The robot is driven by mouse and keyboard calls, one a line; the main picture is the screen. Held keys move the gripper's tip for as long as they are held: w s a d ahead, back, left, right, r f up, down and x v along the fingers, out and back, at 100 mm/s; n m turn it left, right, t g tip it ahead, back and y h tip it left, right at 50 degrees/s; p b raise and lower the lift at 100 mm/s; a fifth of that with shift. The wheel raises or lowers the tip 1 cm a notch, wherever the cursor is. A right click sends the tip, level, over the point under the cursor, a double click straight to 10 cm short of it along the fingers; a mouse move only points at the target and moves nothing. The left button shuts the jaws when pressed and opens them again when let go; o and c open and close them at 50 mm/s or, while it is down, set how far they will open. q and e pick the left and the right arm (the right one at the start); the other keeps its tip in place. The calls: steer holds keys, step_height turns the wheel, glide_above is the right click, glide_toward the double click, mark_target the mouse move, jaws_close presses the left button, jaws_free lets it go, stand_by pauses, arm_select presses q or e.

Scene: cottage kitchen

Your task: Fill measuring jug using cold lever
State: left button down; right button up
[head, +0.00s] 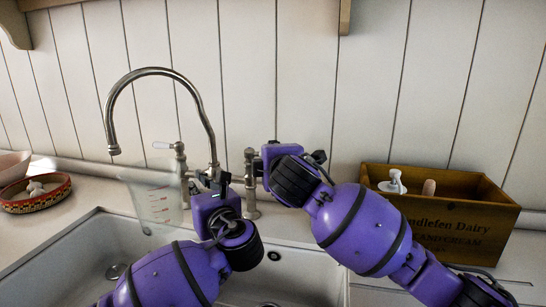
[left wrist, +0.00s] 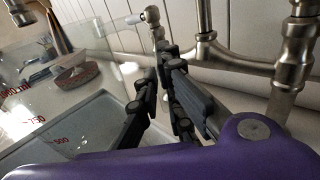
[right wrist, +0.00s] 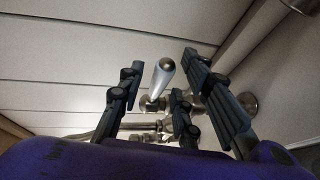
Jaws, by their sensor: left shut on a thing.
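The clear measuring jug (head: 152,206) with red markings is in the head view, below and right of the mouth of the arched metal tap (head: 150,71). Its see-through wall with red numbers fills the left of the left wrist view (left wrist: 60,115). My left gripper (head: 214,182) is at the jug's right side, shut on it; the exact hold is hard to see. My right gripper (head: 290,152) is beside the right-hand tap valve (head: 251,180). In the right wrist view its fingers are apart, with a pale lever (right wrist: 163,75) between them. No water stream shows.
The left-hand lever (head: 163,145) has a white handle. The white sink (head: 75,260) lies below. A wooden crate (head: 465,240) with dispensers stands at the right, close to my right arm. A patterned basket (head: 40,200) is at the left on the counter.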

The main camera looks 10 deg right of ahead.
jaws_close()
steer(key=shift+s+a+r+m+h, duration=0.1)
steer(key=shift+s+a+m+h, duration=0.1)
steer(key=shift+m+h, duration=0.25)
steer(key=shift+s+a+r+m+h, duration=0.1)
steer(key=shift+s+m+h, duration=0.1)
steer(key=shift+m+h, duration=0.25)
steer(key=shift+c, duration=0.3)
jaws_free()
steer(key=shift+o, duration=0.3)
steer(key=shift+f, duration=0.1)
